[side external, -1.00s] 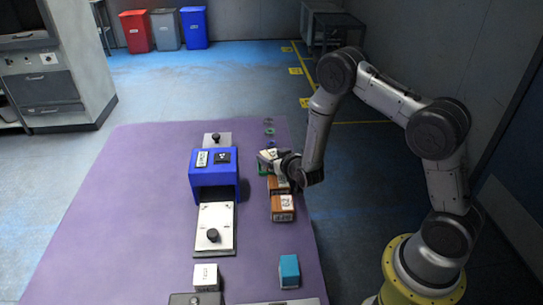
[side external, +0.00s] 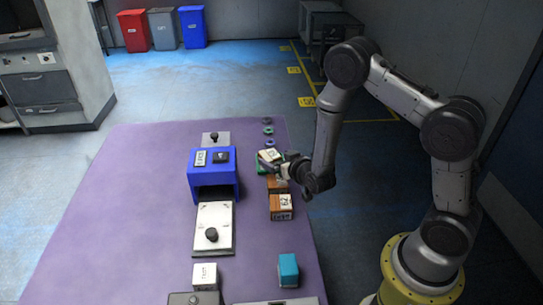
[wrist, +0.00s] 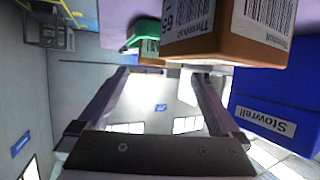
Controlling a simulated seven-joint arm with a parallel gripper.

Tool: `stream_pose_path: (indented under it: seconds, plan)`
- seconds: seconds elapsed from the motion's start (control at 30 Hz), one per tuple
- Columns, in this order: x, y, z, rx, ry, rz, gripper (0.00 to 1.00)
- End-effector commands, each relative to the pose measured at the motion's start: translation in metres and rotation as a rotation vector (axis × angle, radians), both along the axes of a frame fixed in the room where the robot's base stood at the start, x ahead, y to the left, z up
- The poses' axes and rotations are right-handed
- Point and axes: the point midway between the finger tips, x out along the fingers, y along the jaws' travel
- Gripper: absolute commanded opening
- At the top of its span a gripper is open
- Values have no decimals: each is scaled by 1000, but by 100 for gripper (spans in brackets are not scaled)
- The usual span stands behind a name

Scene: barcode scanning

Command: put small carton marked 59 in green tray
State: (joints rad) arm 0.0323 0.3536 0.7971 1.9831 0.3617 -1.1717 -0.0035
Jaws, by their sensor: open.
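A small white-topped carton (side external: 270,156) sits on the green tray (side external: 260,168), right of the blue scanner box. Its number is too small to read in the side view. My gripper (side external: 273,169) is open at the near side of this carton. In the wrist view, the gripper (wrist: 160,75) has its fingers wide apart with nothing between them. A brown carton with white barcode labels (wrist: 245,45) fills the top beyond the fingertips; its number is cut off and turned, possibly 59. A green edge (wrist: 146,33) shows beside it, with another brown carton partly hidden.
Brown cartons (side external: 281,208) stand just in front of the tray, one partly hidden by my gripper. The blue scanner (side external: 213,176) is close on the left. A teal box (side external: 288,269) and a white box (side external: 205,276) stand nearer. The purple table (side external: 110,220) is clear on the left.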

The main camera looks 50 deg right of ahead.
Motion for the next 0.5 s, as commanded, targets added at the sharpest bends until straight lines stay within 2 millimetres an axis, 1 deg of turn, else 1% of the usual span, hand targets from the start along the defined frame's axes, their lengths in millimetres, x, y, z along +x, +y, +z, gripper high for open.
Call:
stream_pose_path:
  seconds: [0.03,0.2,0.33,0.5]
  plan:
    - [-10,5,5,1,1,3,100]
    - [-36,16,16,0,0,3,100]
    - [-49,21,23,0,0,2,100]
    - [-57,24,25,0,0,1,100]
